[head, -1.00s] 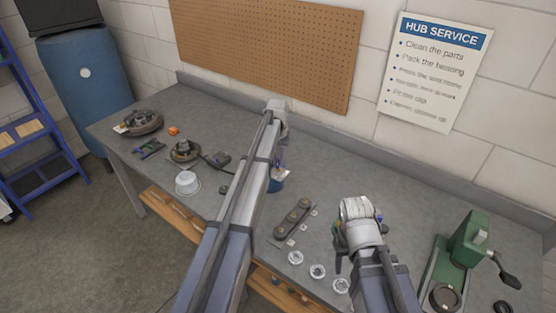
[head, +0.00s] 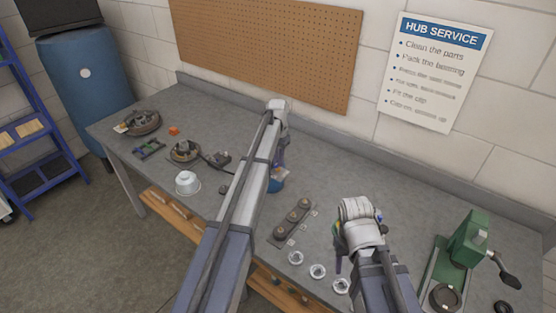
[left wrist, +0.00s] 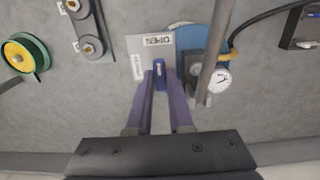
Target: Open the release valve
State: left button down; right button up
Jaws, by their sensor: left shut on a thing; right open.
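In the left wrist view, the release valve's blue lever (left wrist: 159,68) stands in front of a pale plate (left wrist: 137,46) with one label reading OPEN and a second label beside it that I cannot read. My left gripper (left wrist: 161,82) is shut on the lever, its purple fingers on either side. To the right are a round gauge (left wrist: 221,79) and a blue tank (left wrist: 189,38). In the head view the blue tank (head: 277,184) is partly hidden by my left arm, and the lever is not visible. My right gripper (head: 350,258) is open above the bench, partly hidden by its wrist.
The grey bench (head: 310,170) holds a plate with several round pulleys (head: 292,219), several small clear-topped pieces (head: 318,271), a white cup (head: 187,183) and hub parts (head: 184,151). A green press (head: 465,247) stands right of my right arm. A black hose (left wrist: 268,14) runs right of the tank.

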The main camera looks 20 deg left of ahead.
dwell(0.3)
pick_arm(q)
jog(key=c, duration=0.8)
grip_release()
jog(key=shift+r, duration=0.1)
notch_tip(320, 180, up, 8)
jog(key=p, duration=0.8)
jog(key=shift+f, duration=0.2)
